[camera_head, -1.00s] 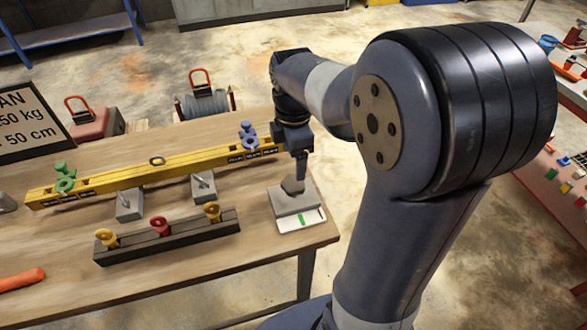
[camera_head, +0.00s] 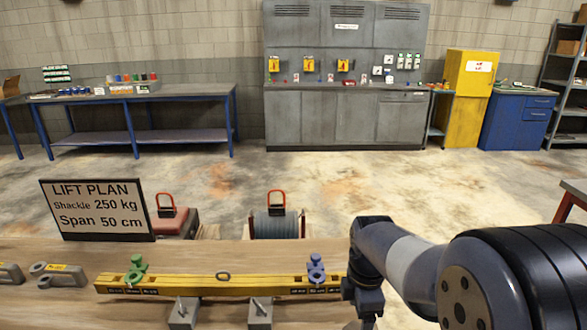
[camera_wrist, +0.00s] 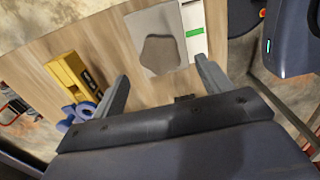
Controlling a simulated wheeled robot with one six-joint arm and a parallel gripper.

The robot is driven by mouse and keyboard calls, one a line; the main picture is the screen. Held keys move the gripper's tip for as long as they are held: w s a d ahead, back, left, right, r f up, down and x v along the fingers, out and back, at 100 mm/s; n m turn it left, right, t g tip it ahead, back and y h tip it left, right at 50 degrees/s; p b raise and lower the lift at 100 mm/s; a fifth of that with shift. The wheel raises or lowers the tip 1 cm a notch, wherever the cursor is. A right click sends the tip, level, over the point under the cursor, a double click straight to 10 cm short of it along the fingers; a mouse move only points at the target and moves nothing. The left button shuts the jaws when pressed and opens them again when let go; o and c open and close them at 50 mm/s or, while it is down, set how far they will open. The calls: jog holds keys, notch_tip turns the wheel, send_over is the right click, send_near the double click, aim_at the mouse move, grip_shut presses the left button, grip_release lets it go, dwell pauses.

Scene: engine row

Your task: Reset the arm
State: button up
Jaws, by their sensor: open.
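My gripper (camera_wrist: 160,85) is open and empty in the wrist view, its two fingers apart above the wooden table. Below the fingers a grey plate (camera_wrist: 140,25) with a darker raised block (camera_wrist: 160,54) lies beside a white card with a green mark (camera_wrist: 194,32). In the head view my arm (camera_head: 400,260) reaches in from the lower right, and the fingers are out of the frame. The yellow spreader beam (camera_head: 215,284) lies to the left of the arm with a green shackle (camera_head: 136,268) and a blue shackle (camera_head: 315,268) on it. The blue shackle also shows in the wrist view (camera_wrist: 78,114).
A lift plan sign (camera_head: 97,210) stands at the table's back left. Behind the table are a red load (camera_head: 177,222) and a grey drum (camera_head: 277,224) with red shackles. Grey shackles (camera_head: 60,274) lie at the left. Open floor (camera_head: 350,180) stretches to the cabinets (camera_head: 345,118).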

aim_at(357, 329)
notch_tip(357, 329, down, 6)
jog(key=shift+r, duration=0.25)
jog(key=shift+r, duration=0.1)
